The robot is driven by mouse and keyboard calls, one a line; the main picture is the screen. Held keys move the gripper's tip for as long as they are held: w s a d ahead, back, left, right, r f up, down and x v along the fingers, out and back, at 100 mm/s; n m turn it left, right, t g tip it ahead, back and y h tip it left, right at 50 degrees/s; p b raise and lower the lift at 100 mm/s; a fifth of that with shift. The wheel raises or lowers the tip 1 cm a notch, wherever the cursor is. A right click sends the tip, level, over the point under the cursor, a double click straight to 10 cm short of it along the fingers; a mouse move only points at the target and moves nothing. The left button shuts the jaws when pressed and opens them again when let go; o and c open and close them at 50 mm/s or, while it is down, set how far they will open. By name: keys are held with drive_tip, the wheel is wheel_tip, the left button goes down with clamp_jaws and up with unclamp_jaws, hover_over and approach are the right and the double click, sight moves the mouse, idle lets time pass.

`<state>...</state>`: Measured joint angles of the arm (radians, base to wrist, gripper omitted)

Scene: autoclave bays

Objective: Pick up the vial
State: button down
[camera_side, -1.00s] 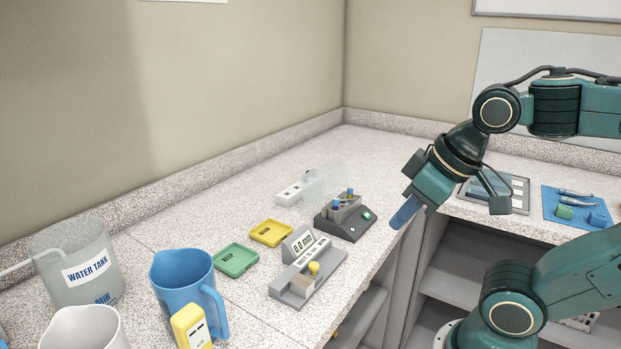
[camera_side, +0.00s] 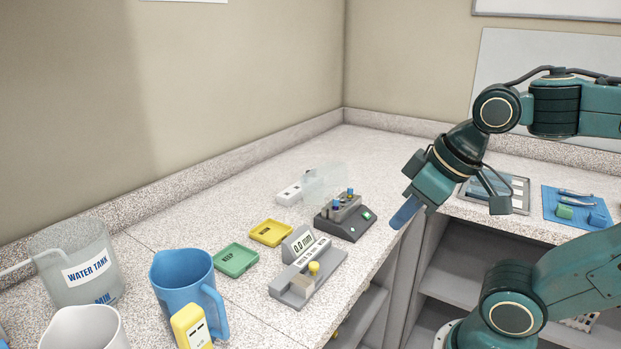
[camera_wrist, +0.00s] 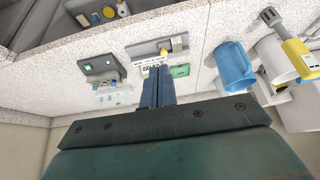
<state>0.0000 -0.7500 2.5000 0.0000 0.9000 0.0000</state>
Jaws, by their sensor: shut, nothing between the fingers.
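Small blue-capped vials (camera_side: 350,191) stand in the dark block device (camera_side: 345,228) near the middle of the counter. I cannot tell which of them is the task's vial. The dark device also shows in the wrist view (camera_wrist: 100,68), too small for me to make out single vials. My gripper (camera_side: 394,226) is shut and empty, its blue fingers pointing down and left, to the right of the device and apart from it. In the wrist view its fingertips (camera_wrist: 158,69) lie together.
A grey gauge with a 0.0 display (camera_side: 307,275) stands in front of the device. A green tray (camera_side: 236,261) and a yellow tray (camera_side: 271,234) lie left of it. A blue jug (camera_side: 182,278) and the water tank (camera_side: 77,270) stand at left. The counter's front edge is close.

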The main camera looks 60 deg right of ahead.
drive_tip(key=c, duration=2.2)
unclamp_jaws()
drive_tip(key=c, duration=1.3)
unclamp_jaws()
drive_tip(key=shift+w+r, duration=0.1)
